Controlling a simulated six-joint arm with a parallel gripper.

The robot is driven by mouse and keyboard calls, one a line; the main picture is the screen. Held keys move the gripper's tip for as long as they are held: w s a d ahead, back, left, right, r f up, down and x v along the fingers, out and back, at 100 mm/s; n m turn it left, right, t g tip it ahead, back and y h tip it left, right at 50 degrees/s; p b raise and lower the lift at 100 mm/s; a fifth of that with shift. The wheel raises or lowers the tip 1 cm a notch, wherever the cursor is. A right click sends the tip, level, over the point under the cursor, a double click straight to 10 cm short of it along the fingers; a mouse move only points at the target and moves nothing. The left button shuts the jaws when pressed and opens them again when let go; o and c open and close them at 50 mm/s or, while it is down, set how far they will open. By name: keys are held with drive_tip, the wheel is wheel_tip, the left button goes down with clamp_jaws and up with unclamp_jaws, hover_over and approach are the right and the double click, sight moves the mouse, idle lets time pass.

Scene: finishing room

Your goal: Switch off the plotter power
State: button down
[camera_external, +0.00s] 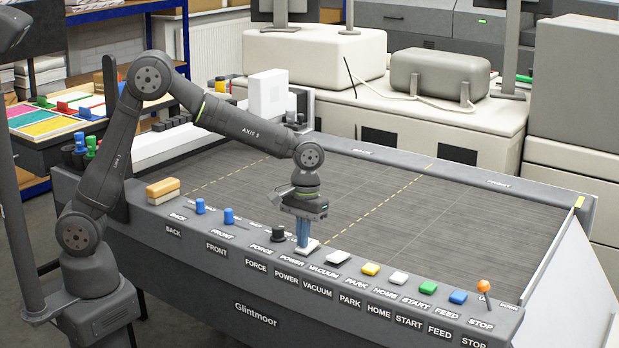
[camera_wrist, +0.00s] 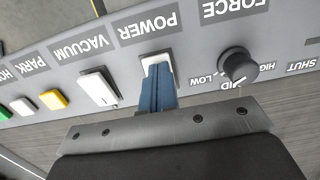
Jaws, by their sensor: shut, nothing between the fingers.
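The plotter's control panel (camera_external: 258,307) runs along the front of its bed, labelled Glintmoor. The white power switch (camera_external: 311,245) sits in that row, above the POWER label. My gripper (camera_external: 303,245) points down with its blue fingers together and empty, their tips at the power switch. In the wrist view the fingertips (camera_wrist: 157,68) overlap the switch (camera_wrist: 152,58) and hide most of it. I cannot tell whether they touch or press it, nor which way the switch is tilted.
The black force knob (camera_wrist: 238,64) and the white vacuum rocker (camera_wrist: 97,88) flank the power switch closely. Yellow (camera_external: 370,269), white, green and blue buttons and an orange-tipped lever (camera_external: 484,288) lie farther right. The plotter bed (camera_external: 400,215) behind is clear.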

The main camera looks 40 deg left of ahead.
drive_tip(key=shift+w+f, duration=0.1)
drive_tip(key=shift+w, duration=0.75)
drive_tip(key=shift+r, duration=0.3)
wheel_tip(320, 180, up, 14)
drive_tip(key=w, duration=0.2)
drive_tip(key=shift+f, duration=0.2)
drive_tip(key=shift+f, duration=0.15)
